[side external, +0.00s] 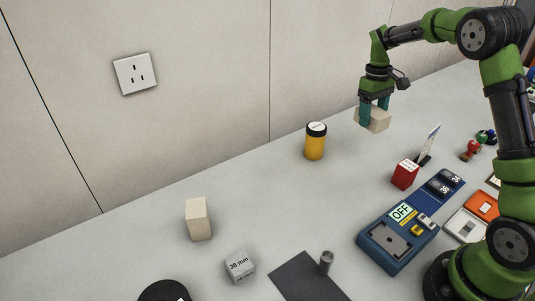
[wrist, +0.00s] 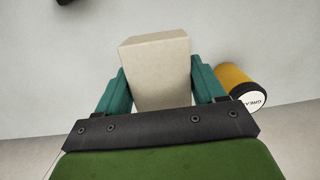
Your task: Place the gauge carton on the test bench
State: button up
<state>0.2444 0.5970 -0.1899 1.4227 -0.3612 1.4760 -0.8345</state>
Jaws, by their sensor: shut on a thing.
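My gripper (side external: 373,112) is at the upper right of the side external view, its teal fingers shut on a plain beige carton (side external: 376,122). In the wrist view the beige carton (wrist: 158,65) sits between both fingers, one on each side. I cannot tell whether its underside touches the grey bench top (side external: 285,215). A second plain beige block (side external: 198,219) stands upright at the left. No label shows on either, so I cannot tell which is the gauge carton. A blue device (side external: 388,250) with an OFF display sits at the lower right.
A yellow jar (side external: 314,145) with a dark-rimmed lid stands left of my gripper. A red box (side external: 405,174) and an upright card (side external: 430,142) are to the right. A 30 mm block (side external: 240,267) and a dark plate (side external: 303,280) lie in front. The middle is clear.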

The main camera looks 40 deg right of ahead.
jog(key=s+a+r, duration=0.3)
jog(key=a, duration=0.6)
jog(key=s+a+r, duration=0.3)
jog(key=a, duration=0.5)
jog(key=shift+a+r, duration=0.35)
jog(key=shift+a, duration=0.05)
jog(key=shift+s+d, duration=0.1)
jog(key=shift+m, duration=0.3)
jog(key=w+d+f, duration=0.2)
jog(key=d, duration=0.3)
jog(key=w+d+f, duration=0.1)
jog(key=d+f, duration=0.1)
jog(key=d, duration=0.3)
jog(key=w+d+f, duration=0.2)
jog(key=d, duration=0.3)
jog(key=shift+w+d+f, duration=0.2)
jog(key=shift+w+d, duration=0.1)
jog(key=shift+w, duration=0.05)
jog(key=w+d+f+n, duration=0.1)
jog(key=w+d+n, duration=0.2)
jog(key=d, duration=0.6)
jog(key=shift+w+d+n+h, duration=0.15)
jog(key=shift+w+n+h, duration=0.15)
jog(key=shift+n, duration=0.9)
